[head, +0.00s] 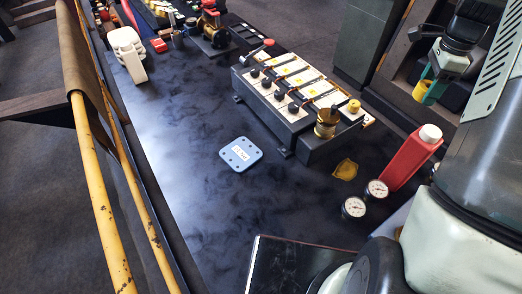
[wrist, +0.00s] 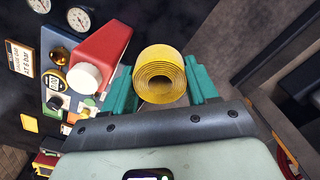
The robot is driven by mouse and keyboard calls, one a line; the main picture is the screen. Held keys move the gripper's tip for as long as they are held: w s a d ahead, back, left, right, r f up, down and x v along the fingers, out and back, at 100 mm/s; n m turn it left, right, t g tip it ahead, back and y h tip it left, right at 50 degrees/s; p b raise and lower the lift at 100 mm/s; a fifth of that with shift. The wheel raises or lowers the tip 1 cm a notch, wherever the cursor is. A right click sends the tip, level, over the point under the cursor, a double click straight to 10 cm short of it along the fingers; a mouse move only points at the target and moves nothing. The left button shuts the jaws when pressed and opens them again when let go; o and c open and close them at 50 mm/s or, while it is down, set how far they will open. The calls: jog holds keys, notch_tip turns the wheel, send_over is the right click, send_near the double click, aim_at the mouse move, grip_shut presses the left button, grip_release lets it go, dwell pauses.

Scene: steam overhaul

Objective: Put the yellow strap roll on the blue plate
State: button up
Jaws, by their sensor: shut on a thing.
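The yellow strap roll (wrist: 160,72) sits between the teal fingers of my gripper (wrist: 162,88) in the wrist view, its coiled end facing the camera. In the head view my gripper (head: 430,90) is at the upper right, shut on the roll (head: 420,91) and holding it up, well right of the blue plate. The blue plate (head: 240,154) lies flat on the dark bench in the head view, a pale label at its middle and holes near its corners. Nothing rests on it. I cannot make out the plate in the wrist view.
A grey valve block (head: 290,95) stands behind and right of the plate. A red bottle (head: 408,162) with a white cap and two gauges (head: 354,207) stand between plate and gripper. A yellow patch (head: 345,170) lies nearby. The bench left of the plate is clear.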

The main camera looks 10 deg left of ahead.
jog(key=w+a+n, duration=0.2)
jog(key=a+n, duration=0.2)
jog(key=a, duration=0.9)
jog(key=n, duration=1.5)
send_over(241, 153)
notch_tip(241, 153, down, 18)
jog(key=shift+f, duration=0.1)
jog(key=shift+a+f, duration=0.1)
jog(key=shift+f, duration=2)
jog(key=shift+f, duration=0.15)
jog(key=o, duration=1.1)
